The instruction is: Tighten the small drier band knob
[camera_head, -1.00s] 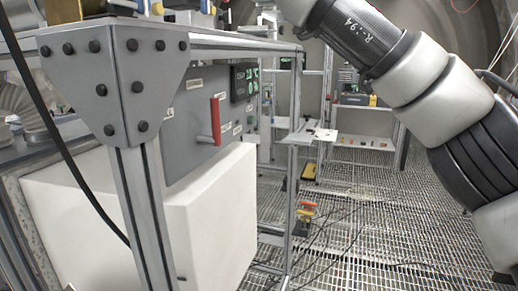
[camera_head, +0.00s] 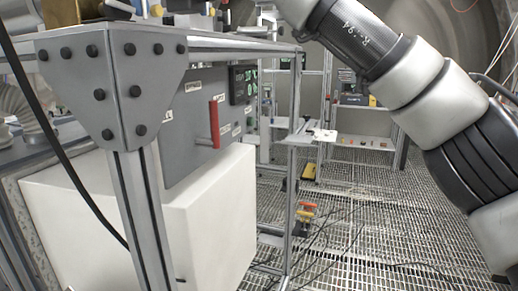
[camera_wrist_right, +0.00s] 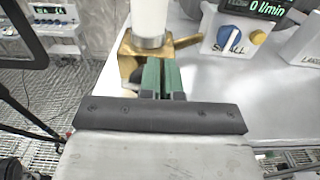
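In the right wrist view, my right gripper (camera_wrist_right: 161,75) has its two green fingers nearly together, with only a thin gap between them. The fingertips are at a brass fitting (camera_wrist_right: 127,62) below a white cylinder (camera_wrist_right: 150,20). I cannot make out a small band knob; the fingers cover part of the fitting, and I cannot tell whether anything is pinched between them. In the head view, my right arm comes in at the right and its gripper is out of the picture. My left gripper is in neither view.
A blue knob (camera_wrist_right: 258,37) and a digital display (camera_wrist_right: 252,9) are right of the fitting. In the head view, a metal frame (camera_head: 108,85), a panel with a red handle (camera_head: 214,123) and a white box (camera_head: 190,225) fill the left. Cables cross the grated floor (camera_head: 350,235).

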